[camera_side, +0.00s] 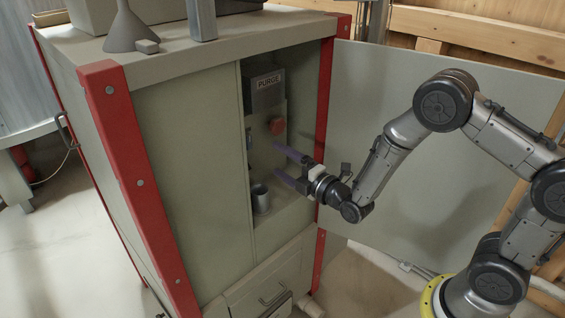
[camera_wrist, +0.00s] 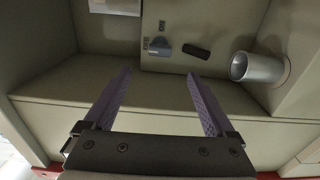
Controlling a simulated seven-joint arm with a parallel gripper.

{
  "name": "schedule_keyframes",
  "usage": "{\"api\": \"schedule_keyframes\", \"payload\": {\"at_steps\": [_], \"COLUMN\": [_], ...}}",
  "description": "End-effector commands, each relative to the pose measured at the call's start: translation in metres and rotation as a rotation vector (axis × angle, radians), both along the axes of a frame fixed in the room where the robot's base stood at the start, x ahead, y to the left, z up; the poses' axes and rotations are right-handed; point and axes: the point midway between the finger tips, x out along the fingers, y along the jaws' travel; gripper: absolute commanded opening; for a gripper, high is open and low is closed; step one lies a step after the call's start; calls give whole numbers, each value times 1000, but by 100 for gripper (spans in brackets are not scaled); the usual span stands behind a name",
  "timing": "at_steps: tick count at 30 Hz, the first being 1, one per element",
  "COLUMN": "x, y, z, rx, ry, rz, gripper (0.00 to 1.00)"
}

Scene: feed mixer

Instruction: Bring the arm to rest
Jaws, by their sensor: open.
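My gripper (camera_side: 284,167) is at the open front of the cabinet (camera_side: 190,130), with its purple fingers pointing into the recess. In the wrist view my gripper (camera_wrist: 160,98) shows both fingers spread apart with nothing between them. A grey metal cup (camera_side: 260,199) stands in the recess below the fingers; the wrist view shows the cup (camera_wrist: 257,67) to the right of the fingers, apart from them. My arm reaches in from the right, bent at the elbow.
A PURGE box (camera_side: 265,90) and a red button (camera_side: 277,126) are inside the recess. The wrist view shows a knob (camera_wrist: 163,50) and a dark oblong part (camera_wrist: 198,51) on the panel. An open door panel (camera_side: 420,130) stands behind my arm. A drawer (camera_side: 272,290) is below.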

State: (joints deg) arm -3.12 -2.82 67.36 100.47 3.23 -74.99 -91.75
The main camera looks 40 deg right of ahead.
Motion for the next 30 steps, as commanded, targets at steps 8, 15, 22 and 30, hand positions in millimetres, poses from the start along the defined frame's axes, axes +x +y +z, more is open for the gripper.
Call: {"api": "schedule_keyframes", "payload": {"at_steps": [8, 15, 22, 30], "x": [-1, 7, -2, -60], "y": [0, -3, -9, -12], "z": [0, 48, 178, 253], "rx": [0, 5, 67, 388], "ry": [0, -93, -221, -48], "rz": [0, -7, -6, 5], "gripper": [90, 90, 90, 90]}}
